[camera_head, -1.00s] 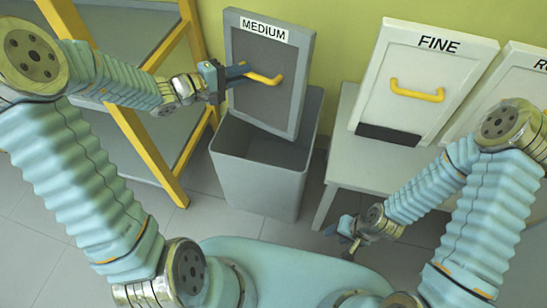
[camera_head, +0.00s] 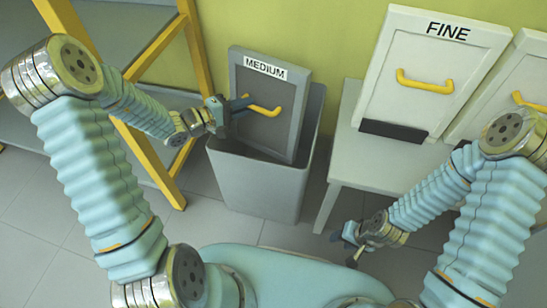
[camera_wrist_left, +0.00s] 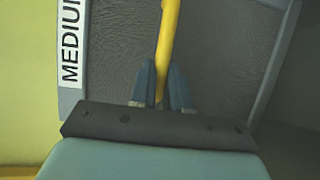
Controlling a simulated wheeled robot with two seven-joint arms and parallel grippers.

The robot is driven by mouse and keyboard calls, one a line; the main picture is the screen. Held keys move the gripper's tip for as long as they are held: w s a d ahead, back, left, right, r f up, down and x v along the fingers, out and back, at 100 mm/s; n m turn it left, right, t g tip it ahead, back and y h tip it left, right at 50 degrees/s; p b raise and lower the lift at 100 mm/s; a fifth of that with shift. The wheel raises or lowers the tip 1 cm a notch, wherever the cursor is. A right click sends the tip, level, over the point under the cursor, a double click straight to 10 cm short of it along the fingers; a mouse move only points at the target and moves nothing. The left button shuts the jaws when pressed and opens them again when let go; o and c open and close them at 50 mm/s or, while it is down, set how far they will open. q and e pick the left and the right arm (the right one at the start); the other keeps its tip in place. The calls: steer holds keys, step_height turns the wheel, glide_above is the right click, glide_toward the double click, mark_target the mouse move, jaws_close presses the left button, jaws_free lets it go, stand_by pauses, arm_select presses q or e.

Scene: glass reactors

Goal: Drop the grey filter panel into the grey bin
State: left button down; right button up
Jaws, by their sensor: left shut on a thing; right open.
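The grey filter panel (camera_head: 265,120), labelled MEDIUM, is upright and slightly tilted, with its lower part inside the grey bin (camera_head: 258,190). Its bottom edge is hidden by the bin's front wall. My left gripper (camera_head: 243,107) is shut on the panel's yellow handle (camera_head: 263,109). In the left wrist view the two fingers (camera_wrist_left: 162,92) sit on either side of the yellow handle (camera_wrist_left: 168,40), in front of the dark mesh. My right gripper (camera_head: 347,240) is open and empty, low in front of the white table.
A white panel labelled FINE (camera_head: 425,75) leans on the white table (camera_head: 375,165), right of the bin. Another white panel (camera_head: 510,85) stands beside it. A grey shelf with a yellow frame (camera_head: 150,150) stands on the left. Grey floor shows around the bin.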

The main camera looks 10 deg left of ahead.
arm_select(q)
steer(key=shift+f, duration=0.45)
